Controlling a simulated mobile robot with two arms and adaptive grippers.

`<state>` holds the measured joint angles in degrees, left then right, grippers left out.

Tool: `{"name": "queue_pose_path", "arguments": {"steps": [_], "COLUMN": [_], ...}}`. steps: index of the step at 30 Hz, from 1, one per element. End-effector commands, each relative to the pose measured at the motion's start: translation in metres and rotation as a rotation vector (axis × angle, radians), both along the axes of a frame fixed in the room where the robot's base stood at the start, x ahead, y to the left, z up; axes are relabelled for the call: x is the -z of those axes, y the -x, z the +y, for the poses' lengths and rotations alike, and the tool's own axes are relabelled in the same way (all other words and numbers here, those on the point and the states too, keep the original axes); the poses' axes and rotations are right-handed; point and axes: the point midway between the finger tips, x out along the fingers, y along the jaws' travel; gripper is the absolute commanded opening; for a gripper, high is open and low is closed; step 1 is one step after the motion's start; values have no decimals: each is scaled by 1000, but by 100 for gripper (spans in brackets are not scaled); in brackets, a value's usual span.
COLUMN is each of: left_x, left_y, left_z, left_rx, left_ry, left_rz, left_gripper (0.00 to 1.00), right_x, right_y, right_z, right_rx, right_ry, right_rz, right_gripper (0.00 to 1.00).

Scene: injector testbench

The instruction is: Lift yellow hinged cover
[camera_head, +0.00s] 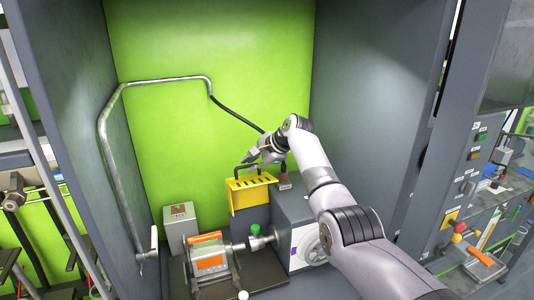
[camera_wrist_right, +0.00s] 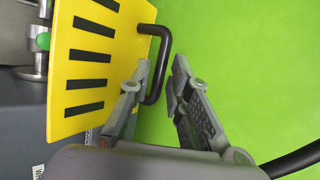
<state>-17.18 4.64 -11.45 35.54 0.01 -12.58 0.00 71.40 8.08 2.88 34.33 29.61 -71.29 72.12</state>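The yellow hinged cover (camera_head: 240,197) with dark slots sits in the middle of the bench in the head view, in front of the green back wall. It fills the upper left of the right wrist view (camera_wrist_right: 75,60). Its dark bent handle (camera_wrist_right: 163,45) sticks out from the cover's edge. My right gripper (camera_head: 257,158) is just above the cover. In the wrist view its two fingers (camera_wrist_right: 161,68) are apart, and the handle's far leg lies between them in the picture. Whether either finger touches the handle cannot be told. My left gripper is not in view.
A grey housing (camera_head: 290,213) stands right of the cover. An orange-and-metal clamp unit (camera_head: 207,258) and a small grey box (camera_head: 180,222) stand to the left. A bent metal pipe (camera_head: 112,165) runs along the left wall. A dark hose (camera_head: 235,115) hangs behind the gripper.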

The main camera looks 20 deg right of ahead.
Motion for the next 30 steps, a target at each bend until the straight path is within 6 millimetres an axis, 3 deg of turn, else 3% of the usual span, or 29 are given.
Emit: {"name": "queue_pose_path", "arguments": {"steps": [16,30], "left_x": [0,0], "left_y": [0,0], "left_z": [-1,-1], "left_rx": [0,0], "left_ry": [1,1], "left_rz": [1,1], "left_gripper": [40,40], "right_x": [-58,-67], "right_y": [50,59], "right_z": [-33,-37], "right_rx": [2,1], "right_ry": [2,3], "right_rz": [-1,3], "right_gripper": [18,18]}}
